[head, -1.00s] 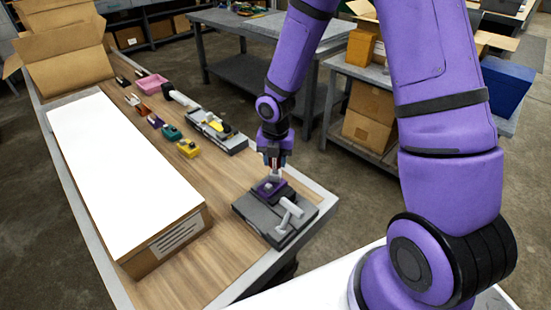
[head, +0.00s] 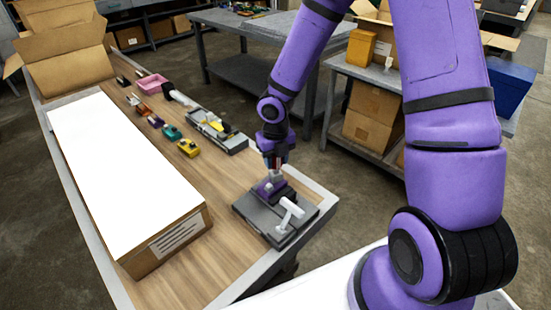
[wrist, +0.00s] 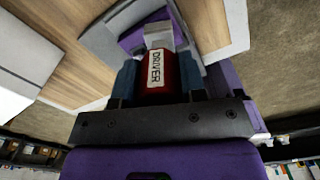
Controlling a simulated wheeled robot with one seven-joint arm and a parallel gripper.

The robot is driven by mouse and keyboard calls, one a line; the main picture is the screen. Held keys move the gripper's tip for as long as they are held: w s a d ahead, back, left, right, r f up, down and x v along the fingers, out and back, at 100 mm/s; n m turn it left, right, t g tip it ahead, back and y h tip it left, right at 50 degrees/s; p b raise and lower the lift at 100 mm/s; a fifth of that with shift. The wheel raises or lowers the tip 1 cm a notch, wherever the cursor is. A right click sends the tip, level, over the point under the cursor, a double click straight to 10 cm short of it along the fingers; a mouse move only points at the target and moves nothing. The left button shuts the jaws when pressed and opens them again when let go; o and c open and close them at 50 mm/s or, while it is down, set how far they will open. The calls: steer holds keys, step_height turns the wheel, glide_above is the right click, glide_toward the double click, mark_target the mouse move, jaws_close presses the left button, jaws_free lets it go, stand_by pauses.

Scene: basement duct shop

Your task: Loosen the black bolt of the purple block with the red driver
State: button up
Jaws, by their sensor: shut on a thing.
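The purple block (head: 264,187) sits on a grey fixture (head: 251,205) with a light grey handle (head: 290,208), near the bench's front right corner. My gripper (head: 275,160) is directly above it, pointing down. In the wrist view my gripper (wrist: 158,82) is shut on the red driver (wrist: 156,72), which bears a white label reading DRIVER. The driver's grey shank (wrist: 158,36) reaches toward the purple block (wrist: 132,36). The black bolt is hidden, and I cannot tell whether the driver's tip touches it.
A long box with a white top (head: 122,175) fills the bench's left side. Several small coloured blocks, including a yellow one (head: 188,147), and a second grey fixture (head: 217,134) lie farther back. A pink bin (head: 152,84) is at the far end. Bare wood lies left of the fixture.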

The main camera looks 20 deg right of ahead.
steer(key=n, duration=0.3)
steer(key=shift+n, duration=0.3)
steer(key=shift+n, duration=1)
steer(key=shift+m, duration=0.8)
steer(key=shift+r, duration=2.5)
